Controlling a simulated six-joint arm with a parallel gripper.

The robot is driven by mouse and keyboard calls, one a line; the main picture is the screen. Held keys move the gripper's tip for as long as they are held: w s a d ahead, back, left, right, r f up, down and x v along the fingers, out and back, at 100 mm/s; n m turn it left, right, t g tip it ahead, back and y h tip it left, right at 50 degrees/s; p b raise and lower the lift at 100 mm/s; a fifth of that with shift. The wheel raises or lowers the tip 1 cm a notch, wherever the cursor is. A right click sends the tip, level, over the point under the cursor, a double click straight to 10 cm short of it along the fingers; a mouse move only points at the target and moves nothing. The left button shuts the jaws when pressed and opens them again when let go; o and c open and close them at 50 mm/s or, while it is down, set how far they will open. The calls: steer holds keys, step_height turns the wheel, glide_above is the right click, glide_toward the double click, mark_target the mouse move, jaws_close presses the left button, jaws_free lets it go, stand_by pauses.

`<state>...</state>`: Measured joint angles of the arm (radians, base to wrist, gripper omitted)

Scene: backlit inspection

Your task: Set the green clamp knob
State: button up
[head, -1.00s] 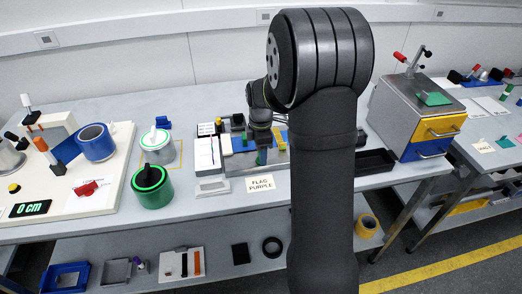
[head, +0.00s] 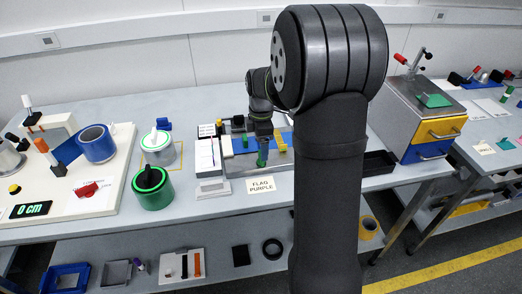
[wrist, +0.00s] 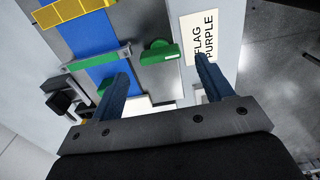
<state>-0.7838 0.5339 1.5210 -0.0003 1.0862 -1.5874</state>
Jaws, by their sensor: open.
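The green clamp knob (wrist: 160,53) sticks out from the edge of the fixture in the wrist view, close to a white card. In the head view a green part (head: 262,158), likely this knob, shows at the fixture's front just below my gripper (head: 262,141). A green bar (wrist: 97,61) crosses the fixture's blue strip (wrist: 93,35). My gripper (wrist: 162,68) is open and empty. In the wrist view the knob lies in the gap between its fingertips; I cannot tell how far beyond them. The left finger overlaps part of the blue strip.
Yellow pieces (wrist: 70,10) sit on the blue strip. A black tray (head: 378,163) is to the right.

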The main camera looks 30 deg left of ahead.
steer(key=shift+r, duration=2.1)
steer(key=shift+f, duration=0.1)
step_height(320, 180, down, 8)
